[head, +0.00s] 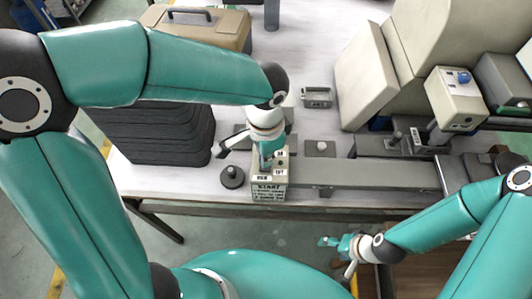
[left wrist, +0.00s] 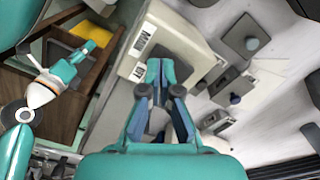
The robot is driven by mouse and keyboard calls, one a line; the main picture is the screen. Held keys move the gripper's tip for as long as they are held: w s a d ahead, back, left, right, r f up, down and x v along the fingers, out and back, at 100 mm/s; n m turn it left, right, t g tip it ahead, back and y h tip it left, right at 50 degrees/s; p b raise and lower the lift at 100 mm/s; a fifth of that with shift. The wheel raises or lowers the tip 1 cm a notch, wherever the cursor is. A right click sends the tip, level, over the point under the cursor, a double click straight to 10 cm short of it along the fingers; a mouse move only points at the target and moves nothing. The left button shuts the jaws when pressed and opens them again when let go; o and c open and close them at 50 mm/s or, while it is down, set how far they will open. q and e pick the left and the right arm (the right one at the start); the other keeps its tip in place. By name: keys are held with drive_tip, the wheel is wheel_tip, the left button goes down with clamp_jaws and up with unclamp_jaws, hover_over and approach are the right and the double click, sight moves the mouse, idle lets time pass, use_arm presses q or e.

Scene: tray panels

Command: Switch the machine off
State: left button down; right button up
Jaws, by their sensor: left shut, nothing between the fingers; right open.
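A small cream control box (head: 270,191) stands at the table's front edge. It has white labels on top and printed text with START on its front. My left gripper (head: 266,160) points down over its top, fingers together and empty. In the left wrist view the closed fingertips (left wrist: 160,70) are over the cream box (left wrist: 135,66), between two labels. The switch is hidden behind the fingers, and I cannot tell whether they touch it. My right gripper (head: 331,242) is open, off the table's front edge. The beige machine (head: 425,40) stands at the back right.
A beige box with a blue knob (head: 462,77) is mounted on the machine. A grey rail (head: 360,176) runs right of the control box. A black round-based knob (head: 232,176) and dark stacked trays (head: 160,131) stand left. A tan case (head: 198,27) is behind.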

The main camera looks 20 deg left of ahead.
use_arm(q)
drive_tip(key=shift+r+p, duration=2.15)
drive_tip(key=shift+r, duration=0.95)
use_arm(e)
wheel_tip(320, 180, up, 5)
drive_tip(key=shift+f, duration=0.1)
use_arm(q)
drive_tip(key=shift+f, duration=0.1)
